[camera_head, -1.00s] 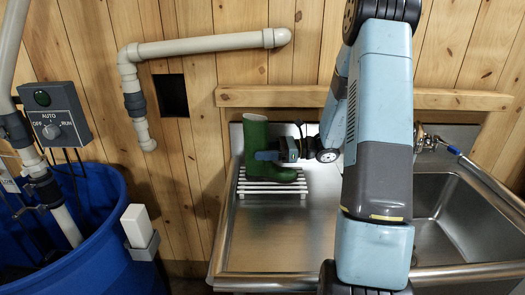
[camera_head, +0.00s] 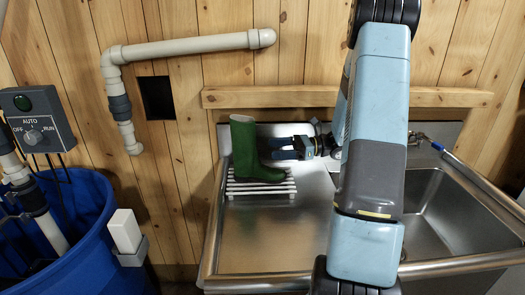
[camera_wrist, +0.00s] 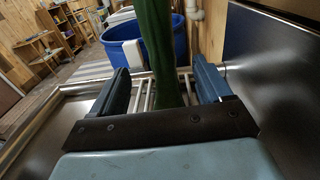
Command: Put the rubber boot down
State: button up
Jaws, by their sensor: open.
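The green rubber boot (camera_head: 248,150) stands upright on a white slatted rack (camera_head: 262,187) on the steel drainboard, its toe to the right. My gripper (camera_head: 272,148) is open, just right of the boot's shaft and above its foot, apart from the shaft. In the wrist view the boot (camera_wrist: 160,50) rises ahead between the two spread fingers of my gripper (camera_wrist: 167,88), with gaps on both sides. The rack's slats (camera_wrist: 144,98) show beneath it. The upper end of the boot is cut off in the wrist view.
A steel sink basin (camera_head: 455,215) lies to the right, partly behind my arm. A blue tub (camera_head: 85,228) stands at the left, below a switch box (camera_head: 38,120). A wooden rail (camera_head: 270,97) runs behind. The drainboard (camera_head: 265,240) is clear in front of the rack.

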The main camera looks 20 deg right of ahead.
jog(key=v, duration=0.2)
jog(key=shift+s+d, duration=0.1)
jog(key=shift+d, duration=0.3)
jog(key=s+a+r+n+g+h, duration=0.6)
jog(key=s+a+r+n+h, duration=0.2)
jog(key=s+a+n, duration=0.3)
jog(key=s+r+n+t+h, duration=0.7)
jog(key=s+r+n+h, duration=0.1)
jog(key=s, duration=0.6)
jog(key=shift+a+r+n+h, duration=0.2)
jog(key=shift+a+n+h, duration=0.3)
jog(key=shift+n, duration=0.5)
jog(key=shift+s+d, duration=0.1)
jog(key=shift+c, duration=0.3)
